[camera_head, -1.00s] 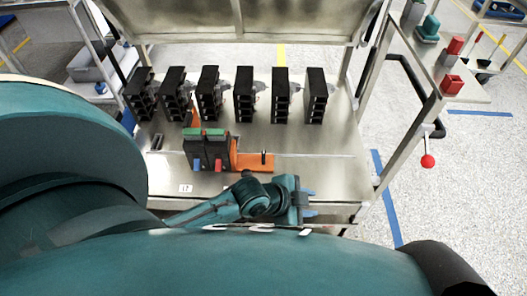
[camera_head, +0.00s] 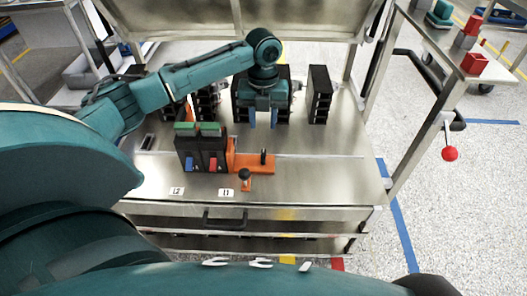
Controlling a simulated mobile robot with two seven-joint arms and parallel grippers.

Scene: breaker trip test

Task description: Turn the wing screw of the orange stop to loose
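The orange stop (camera_head: 252,168) lies on the metal bench top, against the right side of a pair of black breakers (camera_head: 202,153). A small dark upright piece (camera_head: 263,156) stands on its right part; I cannot tell whether this is the wing screw or how it is turned. A black knob (camera_head: 244,174) on a small orange foot (camera_head: 246,185) stands just in front of the stop. My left gripper (camera_head: 263,120) points toward the bench with its two blue fingers apart and empty, behind the stop and clear of it. My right gripper is not in view.
Black modules stand in a row behind, partly hidden by my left arm; the rightmost (camera_head: 319,95) is clear of it. The breakers have green tops and a blue and a red lever. Bench right of the stop is bare (camera_head: 325,170). A red-ball lever (camera_head: 449,154) hangs at right.

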